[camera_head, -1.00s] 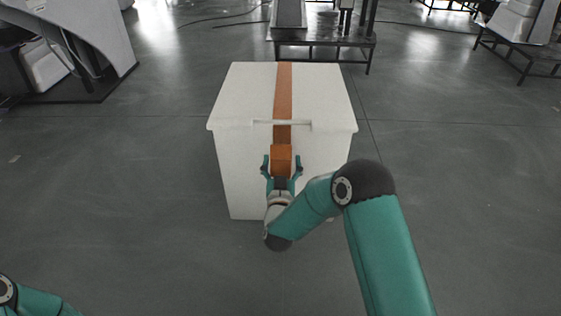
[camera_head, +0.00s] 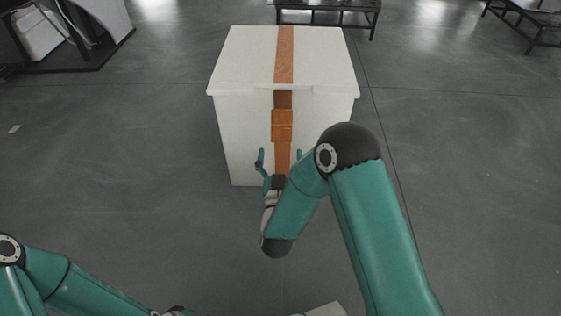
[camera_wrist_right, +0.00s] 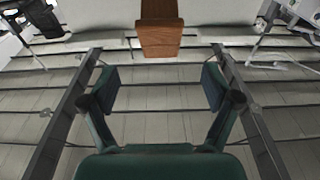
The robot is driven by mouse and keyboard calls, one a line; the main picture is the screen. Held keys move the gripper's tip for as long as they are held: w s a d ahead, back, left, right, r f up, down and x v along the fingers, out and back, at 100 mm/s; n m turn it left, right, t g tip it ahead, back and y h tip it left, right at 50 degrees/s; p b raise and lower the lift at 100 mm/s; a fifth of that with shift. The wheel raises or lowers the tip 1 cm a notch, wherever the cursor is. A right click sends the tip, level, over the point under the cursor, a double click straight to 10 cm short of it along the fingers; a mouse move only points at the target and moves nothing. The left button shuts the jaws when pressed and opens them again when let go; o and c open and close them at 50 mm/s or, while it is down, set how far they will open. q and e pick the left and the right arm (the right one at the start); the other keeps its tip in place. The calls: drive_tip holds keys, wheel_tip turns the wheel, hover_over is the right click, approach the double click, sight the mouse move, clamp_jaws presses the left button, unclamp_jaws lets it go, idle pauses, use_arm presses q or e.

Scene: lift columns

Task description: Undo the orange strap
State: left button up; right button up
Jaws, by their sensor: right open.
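The orange strap (camera_head: 284,55) runs over the lid of a white box (camera_head: 245,60) and down its front. A thicker orange block, like a buckle (camera_head: 282,125), sits on the strap on the front face; whether it is fastened I cannot tell. My right gripper (camera_head: 279,160) is open and empty, below and nearer than the block. In the right wrist view the orange block (camera_wrist_right: 160,38) is ahead of the open fingers (camera_wrist_right: 160,88), with nothing between them. My left arm shows at the lower left; its gripper is out of frame.
A dark metal table (camera_head: 330,12) stands behind the box. Grey floor is clear on both sides of the box.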

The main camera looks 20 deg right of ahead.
drive_tip(key=shift+v, duration=1.1)
drive_tip(key=shift+c, duration=0.3)
